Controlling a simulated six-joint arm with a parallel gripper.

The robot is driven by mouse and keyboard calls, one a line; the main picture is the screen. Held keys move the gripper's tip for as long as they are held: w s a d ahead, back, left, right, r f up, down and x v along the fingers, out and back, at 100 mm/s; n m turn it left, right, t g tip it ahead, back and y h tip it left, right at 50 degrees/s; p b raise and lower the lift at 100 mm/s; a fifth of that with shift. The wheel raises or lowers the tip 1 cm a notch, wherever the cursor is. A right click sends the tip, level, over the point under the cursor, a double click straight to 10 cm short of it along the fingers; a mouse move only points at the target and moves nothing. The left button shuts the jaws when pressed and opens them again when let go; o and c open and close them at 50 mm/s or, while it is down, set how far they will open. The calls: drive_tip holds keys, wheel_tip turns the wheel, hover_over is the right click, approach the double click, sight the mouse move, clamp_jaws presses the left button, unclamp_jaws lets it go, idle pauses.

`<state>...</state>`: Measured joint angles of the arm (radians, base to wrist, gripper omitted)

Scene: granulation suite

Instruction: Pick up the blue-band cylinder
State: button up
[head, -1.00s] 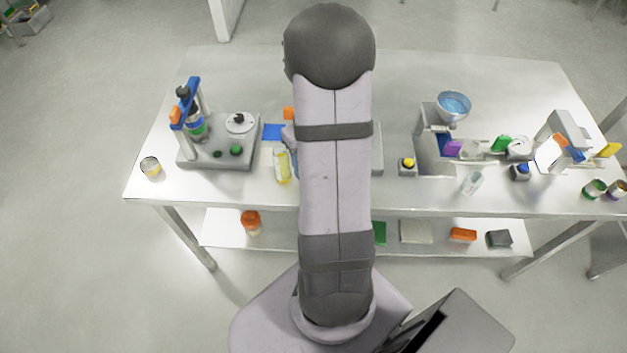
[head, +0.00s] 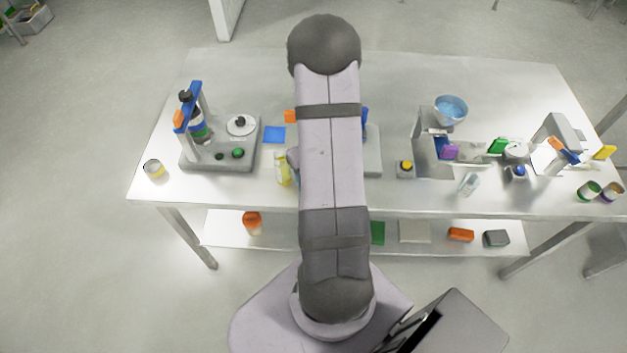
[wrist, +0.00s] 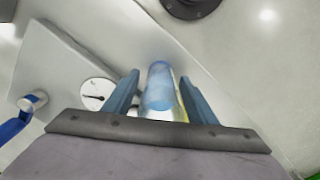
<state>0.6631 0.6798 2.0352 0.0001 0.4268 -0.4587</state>
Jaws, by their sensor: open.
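In the wrist view, a cylinder with a translucent blue upper part (wrist: 160,86) shows between the two blue fingers of my gripper (wrist: 160,77). The fingers are open, one on each side of it, with a visible gap on the left. I cannot tell whether the right finger touches it. Its lower part is hidden behind the gripper body. In the head view my arm covers the gripper and most of the area around it.
A yellow bottle (head: 283,169) stands just left of my arm. Further left is a grey machine (head: 215,160) with a blue-topped post. The table's back is mostly clear.

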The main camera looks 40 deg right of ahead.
drive_tip(key=shift+f, duration=0.2)
drive_tip(key=shift+c, duration=0.7)
drive_tip(key=c, duration=1.1)
drive_tip(key=shift+r, duration=0.15)
